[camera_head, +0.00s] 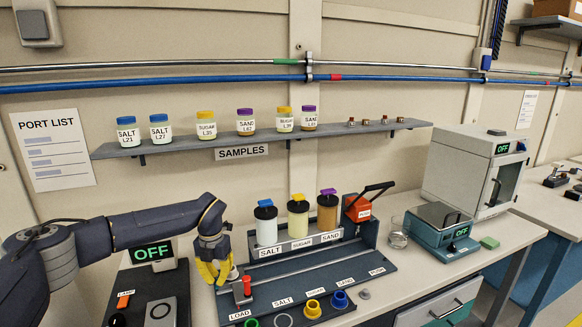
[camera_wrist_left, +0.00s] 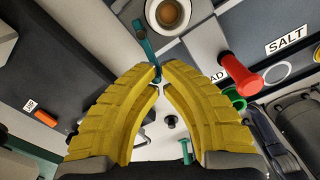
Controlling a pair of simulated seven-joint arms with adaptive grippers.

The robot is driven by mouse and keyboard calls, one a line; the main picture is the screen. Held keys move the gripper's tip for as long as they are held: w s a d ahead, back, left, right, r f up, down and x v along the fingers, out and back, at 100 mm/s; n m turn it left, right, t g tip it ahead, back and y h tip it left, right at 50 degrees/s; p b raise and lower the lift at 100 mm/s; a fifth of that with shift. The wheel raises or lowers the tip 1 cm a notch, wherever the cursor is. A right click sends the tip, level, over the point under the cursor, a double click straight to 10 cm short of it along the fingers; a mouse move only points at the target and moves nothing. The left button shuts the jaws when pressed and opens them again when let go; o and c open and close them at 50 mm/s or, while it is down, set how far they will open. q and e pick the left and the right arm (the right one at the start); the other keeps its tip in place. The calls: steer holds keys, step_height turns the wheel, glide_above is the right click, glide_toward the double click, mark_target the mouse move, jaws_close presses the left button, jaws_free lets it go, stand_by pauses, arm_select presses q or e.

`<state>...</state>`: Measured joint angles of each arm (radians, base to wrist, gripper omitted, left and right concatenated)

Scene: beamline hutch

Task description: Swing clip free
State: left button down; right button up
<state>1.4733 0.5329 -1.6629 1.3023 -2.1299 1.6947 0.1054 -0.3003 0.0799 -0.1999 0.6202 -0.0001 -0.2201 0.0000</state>
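The clip is a narrow teal lever (camera_wrist_left: 145,42) in the left wrist view. It runs beside a round pale holder (camera_wrist_left: 168,12) with a brown centre, and its lower end lies between my fingertips. My left gripper (camera_wrist_left: 160,72) has its yellow fingers drawn close together, with the tips against both sides of the clip's end. In the head view my left gripper (camera_head: 218,278) points down at the left end of the dark rig and hides the clip there. My right gripper is not in view.
A red-topped handle (camera_head: 247,286) stands close right of my gripper; it also shows in the left wrist view (camera_wrist_left: 240,75). Salt, sugar and sand dispensers (camera_head: 298,218) stand behind the rig rail. A balance (camera_head: 440,232) stands right. A dark OFF unit (camera_head: 152,255) is left.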

arm_select(q)
step_height(320, 180, up, 7)
steer(key=a, duration=0.1)
steer(key=shift+s, duration=0.2)
stand_by(0.8)
